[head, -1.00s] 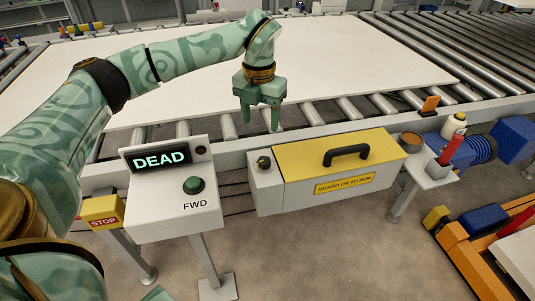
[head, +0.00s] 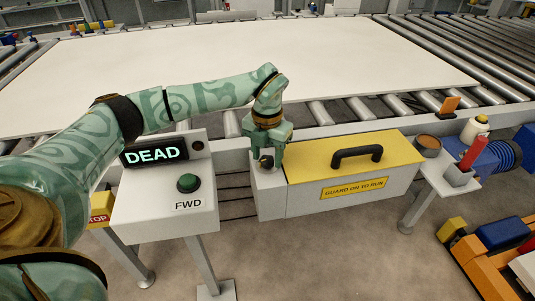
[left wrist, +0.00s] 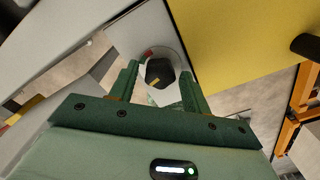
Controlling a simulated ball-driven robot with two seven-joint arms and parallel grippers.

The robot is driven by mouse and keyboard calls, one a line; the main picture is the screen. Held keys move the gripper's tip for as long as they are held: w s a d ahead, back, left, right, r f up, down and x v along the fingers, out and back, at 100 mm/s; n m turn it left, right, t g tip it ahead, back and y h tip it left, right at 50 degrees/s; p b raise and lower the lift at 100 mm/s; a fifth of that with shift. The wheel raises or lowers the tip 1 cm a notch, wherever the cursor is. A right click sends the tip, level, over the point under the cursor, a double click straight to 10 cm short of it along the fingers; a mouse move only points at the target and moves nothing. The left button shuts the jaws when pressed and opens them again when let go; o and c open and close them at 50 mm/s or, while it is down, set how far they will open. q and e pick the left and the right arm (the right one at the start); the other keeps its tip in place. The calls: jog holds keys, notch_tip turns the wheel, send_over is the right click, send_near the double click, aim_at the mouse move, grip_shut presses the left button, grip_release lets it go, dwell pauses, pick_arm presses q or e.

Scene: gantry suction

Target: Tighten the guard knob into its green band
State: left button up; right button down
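The guard knob is a dark knob with a yellow pointer mark on a round pale dial; it shows in the left wrist view (left wrist: 160,73) and on top of the grey box at the left end of the yellow guard in the head view (head: 266,162). My left gripper (head: 268,158) is right above it, pointing down. In the left wrist view my gripper's fingers (left wrist: 160,88) are apart, one on each side of the knob, with gaps showing. I cannot clearly make out the green band. The yellow guard cover (head: 310,155) is down on its housing. My right gripper is out of view.
The console (head: 165,205) with a "DEAD" display and a green FWD button stands left of the guard. A yellow STOP box (head: 100,215) is beside it. The guard's black handle (head: 357,155) stands up to the right. A large white board (head: 250,60) covers the rollers behind.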

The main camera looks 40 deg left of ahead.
pick_arm(q)
jog(key=c, duration=0.6)
jog(key=shift+r+m+p, duration=0.2)
jog(key=shift+m+p, duration=0.1)
jog(key=shift+p, duration=0.3)
jog(key=shift+r+m+p, duration=0.15)
jog(key=shift+m+p, duration=0.75)
jog(key=shift+p, duration=0.25)
jog(key=m+p, duration=0.2)
jog(key=shift+m, duration=0.3)
jog(key=shift+f+m+p, duration=0.25)
jog(key=shift+m+p, duration=0.25)
jog(key=shift+m, duration=0.1)
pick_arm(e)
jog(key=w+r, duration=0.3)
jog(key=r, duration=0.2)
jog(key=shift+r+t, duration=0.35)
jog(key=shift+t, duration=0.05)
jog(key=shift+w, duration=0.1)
pick_arm(q)
jog(key=o, duration=1)
jog(key=shift+f, duration=0.1)
jog(key=shift+c, duration=0.2)
